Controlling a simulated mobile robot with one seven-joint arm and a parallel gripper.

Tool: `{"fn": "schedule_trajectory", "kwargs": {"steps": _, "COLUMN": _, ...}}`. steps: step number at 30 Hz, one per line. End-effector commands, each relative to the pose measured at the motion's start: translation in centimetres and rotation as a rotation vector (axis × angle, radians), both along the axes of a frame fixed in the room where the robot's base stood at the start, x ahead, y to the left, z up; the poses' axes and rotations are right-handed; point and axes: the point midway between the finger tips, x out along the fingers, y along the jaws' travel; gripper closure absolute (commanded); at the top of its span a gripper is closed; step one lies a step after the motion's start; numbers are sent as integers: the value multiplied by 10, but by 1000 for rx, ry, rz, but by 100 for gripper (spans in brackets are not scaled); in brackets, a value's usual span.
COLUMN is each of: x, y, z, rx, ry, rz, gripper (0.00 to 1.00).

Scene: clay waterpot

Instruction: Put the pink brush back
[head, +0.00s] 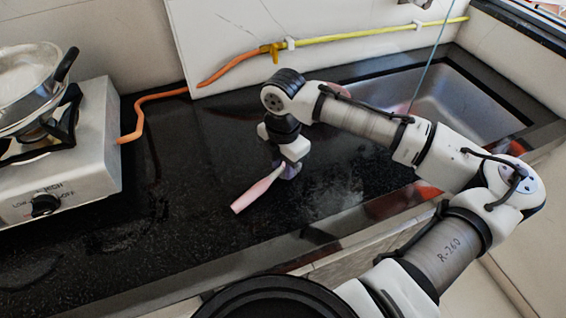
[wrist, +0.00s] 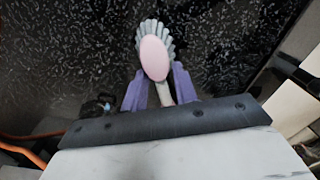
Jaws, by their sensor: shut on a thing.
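The pink brush (head: 254,192) is in my gripper (head: 290,170), over the dark countertop in the head view. It slants down and left from the fingers, its pink end lowest. In the wrist view, the brush's pink oval head (wrist: 154,58) with a fan of grey-blue bristles points away from my gripper (wrist: 163,88). Its pale handle lies between the two purple fingers, which are shut on it. The far end of the handle is hidden by the gripper body. I cannot tell whether the brush touches the counter.
A gas stove (head: 75,160) with a metal pan (head: 28,80) stands at the left. An orange hose (head: 160,95) runs from it to a yellow pipe (head: 370,33) along the wall. A steel sink (head: 470,105) lies at the right. The counter (head: 190,225) left of the brush is clear.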

Motion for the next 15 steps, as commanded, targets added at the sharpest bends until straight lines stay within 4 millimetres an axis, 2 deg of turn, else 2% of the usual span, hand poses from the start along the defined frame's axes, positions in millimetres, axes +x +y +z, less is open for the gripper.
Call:
{"fn": "schedule_trajectory", "kwargs": {"steps": 8, "x": 0, "y": 0, "z": -4, "rx": 1, "ry": 1, "rz": 0, "gripper": 94}}
{"fn": "schedule_trajectory", "kwargs": {"steps": 9, "x": 0, "y": 0, "z": -3, "rx": -1, "ry": 1, "rz": 0, "gripper": 66}}
{"fn": "schedule_trajectory", "kwargs": {"steps": 13, "x": 0, "y": 0, "z": -3, "rx": -1, "ry": 1, "rz": 0, "gripper": 50}}
{"fn": "schedule_trajectory", "kwargs": {"steps": 15, "x": 0, "y": 0, "z": -3, "rx": -1, "ry": 1, "rz": 0, "gripper": 50}}
